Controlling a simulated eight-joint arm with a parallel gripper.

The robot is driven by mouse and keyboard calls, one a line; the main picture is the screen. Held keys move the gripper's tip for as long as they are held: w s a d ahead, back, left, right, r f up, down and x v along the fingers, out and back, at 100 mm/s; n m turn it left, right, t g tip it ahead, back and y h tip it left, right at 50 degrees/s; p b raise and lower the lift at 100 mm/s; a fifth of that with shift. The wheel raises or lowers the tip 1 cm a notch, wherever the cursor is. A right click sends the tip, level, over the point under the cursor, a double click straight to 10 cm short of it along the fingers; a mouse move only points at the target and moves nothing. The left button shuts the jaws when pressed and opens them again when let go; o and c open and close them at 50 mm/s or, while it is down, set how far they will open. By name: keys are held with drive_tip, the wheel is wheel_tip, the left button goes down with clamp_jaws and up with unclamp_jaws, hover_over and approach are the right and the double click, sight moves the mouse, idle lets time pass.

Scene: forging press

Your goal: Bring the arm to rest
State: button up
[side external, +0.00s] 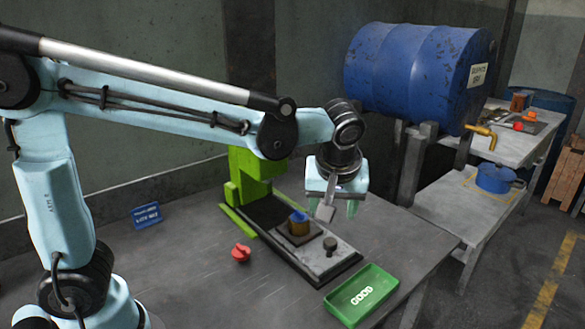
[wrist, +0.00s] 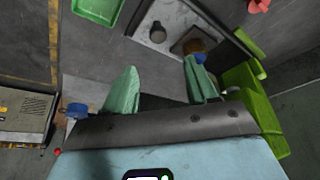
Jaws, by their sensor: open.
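My arm reaches from the left over the table in the side external view. My gripper (side external: 336,206) hangs above the right side of the forging press (side external: 253,178), which has a green frame and a dark base. In the wrist view the two green fingers of my gripper (wrist: 160,88) are spread apart with nothing between them.

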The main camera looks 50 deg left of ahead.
drive_tip(key=s+a+f+m+t+h, duration=0.2)
drive_tip(key=s+a+m, duration=0.4)
drive_tip(key=s+m, duration=0.3)
drive_tip(key=shift+s+a+t+h, duration=0.35)
drive_tip(key=shift+s+t+h, duration=0.3)
drive_tip(key=shift+t, duration=0.35)
